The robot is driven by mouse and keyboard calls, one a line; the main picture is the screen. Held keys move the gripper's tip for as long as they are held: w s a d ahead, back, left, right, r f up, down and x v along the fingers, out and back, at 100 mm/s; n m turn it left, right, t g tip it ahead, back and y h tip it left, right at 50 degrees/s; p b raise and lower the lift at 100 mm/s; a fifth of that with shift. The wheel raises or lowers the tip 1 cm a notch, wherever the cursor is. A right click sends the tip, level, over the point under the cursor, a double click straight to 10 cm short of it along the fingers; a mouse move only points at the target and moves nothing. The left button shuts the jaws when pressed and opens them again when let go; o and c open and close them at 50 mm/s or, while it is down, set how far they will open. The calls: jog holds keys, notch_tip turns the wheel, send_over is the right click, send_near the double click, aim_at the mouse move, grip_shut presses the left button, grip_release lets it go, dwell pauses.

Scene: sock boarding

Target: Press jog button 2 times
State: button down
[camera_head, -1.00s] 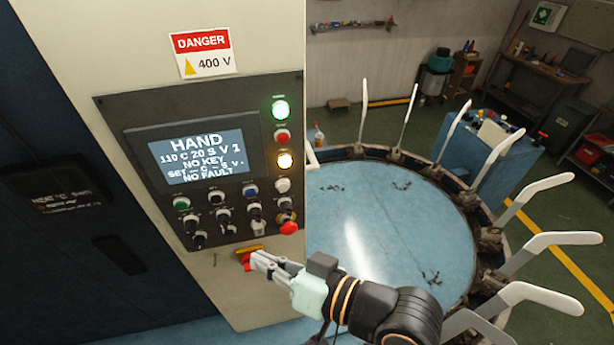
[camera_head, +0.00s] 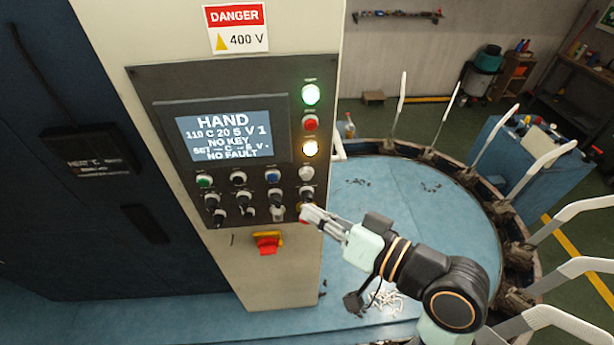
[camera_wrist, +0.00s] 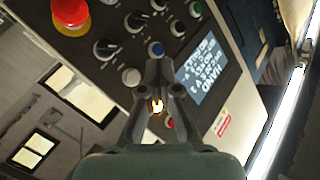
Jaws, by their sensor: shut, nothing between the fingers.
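The control panel (camera_head: 145,82) on the cream cabinet carries several buttons and selectors. Their labels are too small to read, so I cannot tell which is the jog button. The top row shows a green button (camera_head: 204,181), a blue button (camera_head: 272,175) and a white button (camera_head: 306,173). In the wrist view the blue button (camera_wrist: 156,48) and white button (camera_wrist: 131,77) lie near my fingertips. My gripper (camera_head: 306,211) is shut and empty at the panel's lower right corner, hiding most of the red emergency stop, which shows in the wrist view (camera_wrist: 70,12). I cannot tell contact.
The screen (camera_head: 228,138) reads HAND, NO KEY and NO FAULT. Green (camera_head: 311,94) and amber (camera_head: 310,148) lamps are lit. A red-yellow switch (camera_head: 267,242) sits below the panel. The round table (camera_head: 415,225) with upright white forms (camera_head: 400,95) stands at right.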

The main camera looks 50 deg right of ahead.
aim_at(307, 176)
jog(key=shift+w+d, duration=1.8)
jog(key=shift+w, duration=0.15)
jog(key=shift+w+d, duration=0.25)
jog(key=shift+w, duration=0.05)
